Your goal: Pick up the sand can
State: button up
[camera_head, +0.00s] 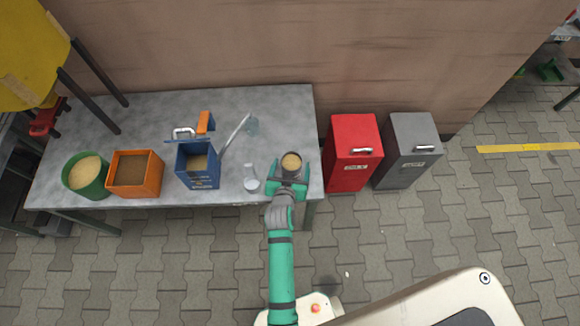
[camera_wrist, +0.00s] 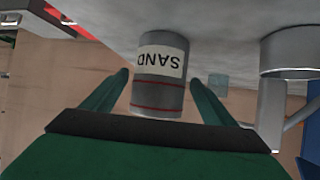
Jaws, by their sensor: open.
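The sand can (camera_head: 291,162) is a small grey can with an open top showing tan contents. It stands at the right end of the grey table. In the wrist view the can (camera_wrist: 159,98) shows a white SAND label, upside down, and thin red bands. My green gripper (camera_head: 289,170) reaches in from the table's front edge. In the wrist view my gripper (camera_wrist: 158,78) is open, with one finger on each side of the can. Gaps show between the fingers and the can.
A small metal vessel (camera_head: 251,184) stands close left of the can. Further left on the table (camera_head: 120,103) are a blue bin (camera_head: 200,181), an orange box (camera_head: 132,190) and a green bucket (camera_head: 92,190). Red (camera_head: 351,170) and grey (camera_head: 405,170) cabinets stand right of the table.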

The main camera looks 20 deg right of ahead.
jog(key=x, duration=0.3)
jog(key=shift+w+d+f, duration=0.15)
jog(key=shift+w+d, duration=0.05)
jog(key=shift+w, duration=0.1)
jog(key=shift+w+d+f, duration=0.25)
jog(key=shift+d, duration=0.05)
jog(key=shift+a, duration=0.1)
jog(key=c, duration=1.2)
jog(key=shift+w+r, duration=0.1)
jog(key=shift+w, duration=0.1)
